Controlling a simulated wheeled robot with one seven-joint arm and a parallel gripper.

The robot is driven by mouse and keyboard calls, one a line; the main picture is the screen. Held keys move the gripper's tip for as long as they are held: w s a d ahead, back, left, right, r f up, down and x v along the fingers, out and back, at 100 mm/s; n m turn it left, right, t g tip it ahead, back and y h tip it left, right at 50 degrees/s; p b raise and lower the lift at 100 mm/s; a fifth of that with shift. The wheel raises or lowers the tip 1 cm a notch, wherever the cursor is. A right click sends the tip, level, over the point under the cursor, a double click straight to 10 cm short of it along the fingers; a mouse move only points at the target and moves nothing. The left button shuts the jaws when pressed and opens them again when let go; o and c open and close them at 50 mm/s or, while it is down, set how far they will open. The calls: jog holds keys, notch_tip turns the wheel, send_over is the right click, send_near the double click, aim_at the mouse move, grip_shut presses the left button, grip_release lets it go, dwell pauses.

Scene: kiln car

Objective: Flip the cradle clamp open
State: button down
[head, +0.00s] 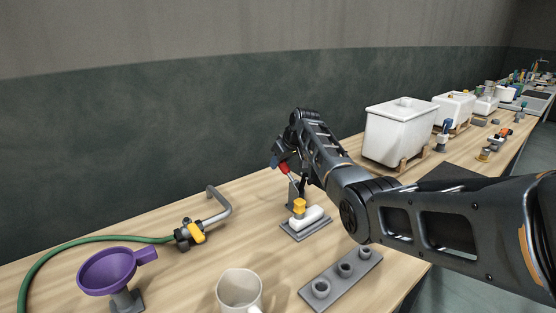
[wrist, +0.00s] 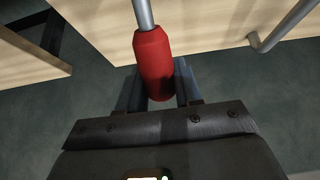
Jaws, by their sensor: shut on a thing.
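The cradle clamp (head: 293,195) stands on a small grey base plate in the middle of the bench in the head view. A white piece (head: 312,216) lies in it, with a yellow block (head: 299,206) on top. The clamp's red handle (head: 287,169) slants up from the grey upright. In the wrist view the red grip (wrist: 153,62) on its metal rod lies between the fingers of my gripper (wrist: 157,88), which is shut on it. In the head view my gripper (head: 281,162) is partly hidden by my own arm.
A tap with a yellow lever (head: 195,234) and a green hose (head: 70,246) lie left of the clamp. A purple funnel (head: 106,270), a white mug (head: 239,290) and a grey holed block (head: 342,277) are in front. White tubs (head: 400,135) stand at the right.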

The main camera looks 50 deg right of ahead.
aim_at(286, 166)
jog(key=shift+w+f+g, duration=0.15)
jog(key=shift+f+g, duration=0.15)
jog(key=shift+g, duration=0.1)
jog(key=c, duration=0.8)
grip_release()
jog(key=shift+c, duration=0.2)
jog(key=shift+v, duration=3.85)
jog(key=shift+d, duration=0.1)
